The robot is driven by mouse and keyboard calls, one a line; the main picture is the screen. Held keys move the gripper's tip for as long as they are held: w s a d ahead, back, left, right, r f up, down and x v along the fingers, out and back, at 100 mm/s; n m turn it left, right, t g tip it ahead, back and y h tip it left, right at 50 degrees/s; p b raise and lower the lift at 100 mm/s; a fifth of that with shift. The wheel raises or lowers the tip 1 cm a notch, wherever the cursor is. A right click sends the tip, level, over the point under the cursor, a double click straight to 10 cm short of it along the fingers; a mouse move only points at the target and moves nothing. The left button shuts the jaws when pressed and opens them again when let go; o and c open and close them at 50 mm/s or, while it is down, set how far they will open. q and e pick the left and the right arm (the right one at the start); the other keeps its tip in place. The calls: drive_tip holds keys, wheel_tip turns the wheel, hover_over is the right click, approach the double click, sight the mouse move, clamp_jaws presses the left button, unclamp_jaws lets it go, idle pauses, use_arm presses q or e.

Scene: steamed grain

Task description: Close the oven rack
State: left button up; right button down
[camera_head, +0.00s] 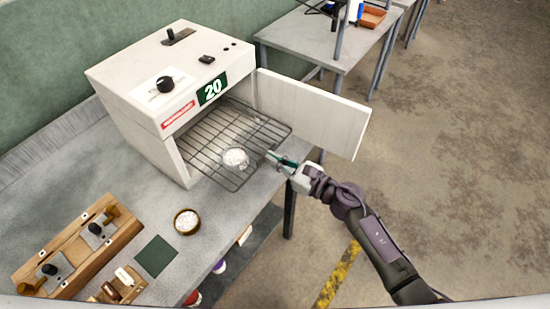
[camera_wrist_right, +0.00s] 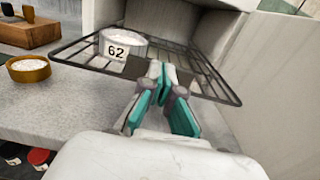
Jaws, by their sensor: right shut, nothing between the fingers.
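The white oven (camera_head: 160,95) stands on the grey bench with its door (camera_head: 312,112) swung open to the right. The wire oven rack (camera_head: 205,150) is pulled part way out of the opening. A glass dish of white grain (camera_head: 236,158) sits on the rack; in the right wrist view this dish (camera_wrist_right: 123,46) bears the label 62. My right gripper (camera_head: 272,158) is shut and empty near the rack's front right edge. In the right wrist view its teal fingertips (camera_wrist_right: 160,75) are close to the rack's front bar; contact is unclear. My left gripper is not in view.
A small bowl of white grain (camera_head: 187,221) stands on the bench in front of the oven, near a dark green square (camera_head: 155,256). A wooden stand (camera_head: 80,245) is at the left. The open door stands beyond my right gripper. Another table (camera_head: 320,42) is at the back.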

sight(226, 135)
drive_tip(key=shift+w, duration=0.1)
drive_tip(key=b+x, duration=0.8)
drive_tip(key=x, duration=0.8)
drive_tip(key=shift+a+f+b, duration=0.2)
drive_tip(key=shift+b, duration=0.15)
drive_tip(key=shift+w+a+r, duration=0.1)
drive_tip(key=shift+w+a, duration=0.25)
drive_tip(key=shift+a, duration=0.05)
drive_tip(key=shift+r, duration=0.25)
drive_tip(key=shift+r, duration=0.15)
drive_tip(key=shift+d+b, duration=0.1)
drive_tip(key=shift+b, duration=0.2)
